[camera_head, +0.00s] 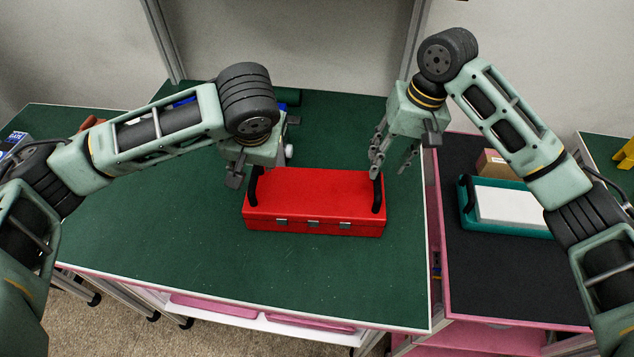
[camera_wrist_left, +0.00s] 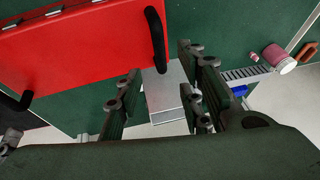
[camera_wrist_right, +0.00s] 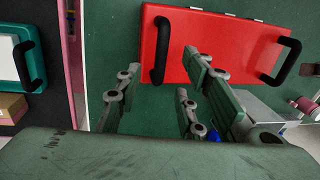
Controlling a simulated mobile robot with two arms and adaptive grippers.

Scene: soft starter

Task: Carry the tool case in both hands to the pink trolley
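The red tool case (camera_head: 312,203) lies flat on the green table top, with metal latches on its front and a black handle at each end. Its left handle (camera_head: 253,187) is close to my left gripper (camera_head: 240,172), which looks open and empty. In the left wrist view that handle (camera_wrist_left: 156,40) is ahead of and beside the spread fingers. My right gripper (camera_head: 392,160) is open above the right handle (camera_head: 378,193). In the right wrist view that handle (camera_wrist_right: 160,50) lies ahead of the spread fingers, not between them. The pink-edged trolley (camera_head: 515,270) with a dark top stands at right.
The trolley holds a teal tray (camera_head: 466,203) with a white block (camera_head: 512,207) and a cardboard box (camera_head: 492,163). The front part of its dark top is clear. The green table (camera_head: 180,240) has free room in front of the case. A metal box (camera_wrist_left: 165,93) stands behind the case.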

